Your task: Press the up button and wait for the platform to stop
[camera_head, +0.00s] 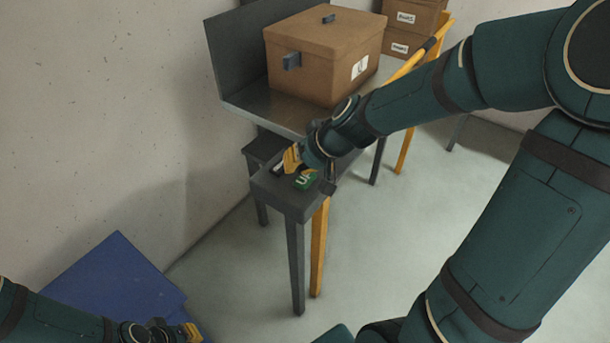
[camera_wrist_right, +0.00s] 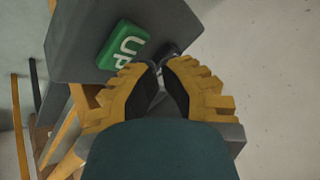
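The green UP button (camera_head: 304,181) sits on top of a grey stand (camera_head: 292,206). It also shows in the right wrist view (camera_wrist_right: 122,46), just beyond my right fingertips. The grey platform (camera_head: 262,112) bears a brown box (camera_head: 318,62) behind the stand. My left gripper (camera_head: 190,332) is low at the bottom left, its fingers too small to judge.
A blue panel or bin (camera_head: 115,275) lies low at the left by the wall. More brown boxes (camera_head: 407,17) are stacked at the back. Yellow posts (camera_head: 319,245) stand by the platform. The floor (camera_head: 235,270) in front of the stand is clear.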

